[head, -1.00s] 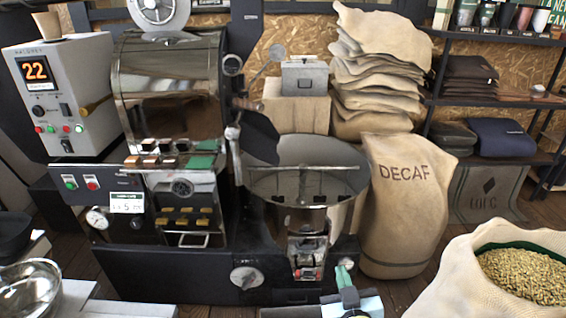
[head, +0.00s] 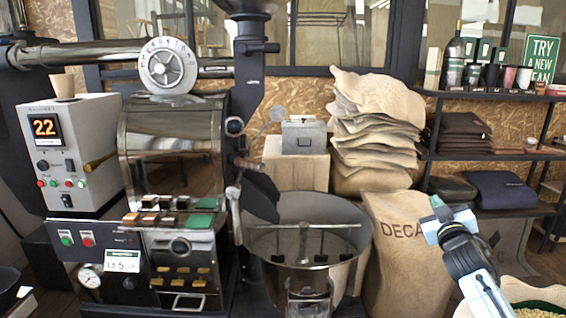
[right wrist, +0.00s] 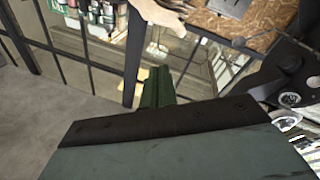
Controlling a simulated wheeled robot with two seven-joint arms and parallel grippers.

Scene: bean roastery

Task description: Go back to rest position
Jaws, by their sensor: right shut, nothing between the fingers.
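My right gripper (head: 434,213) is raised at the right of the head view, its tip pointing up in front of the DECAF sack (head: 388,262). It is shut and holds nothing. In the right wrist view its green fingers (right wrist: 157,88) show together beyond the dark gripper body, with nothing between them. My left gripper is in neither view.
The roaster drum (head: 170,150) and its round cooling bin (head: 305,245) fill the left and middle. Stacked sacks (head: 375,125) and a black shelf (head: 490,155) stand behind. An open sack of beans (head: 545,295) is at the bottom right, close below my right arm.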

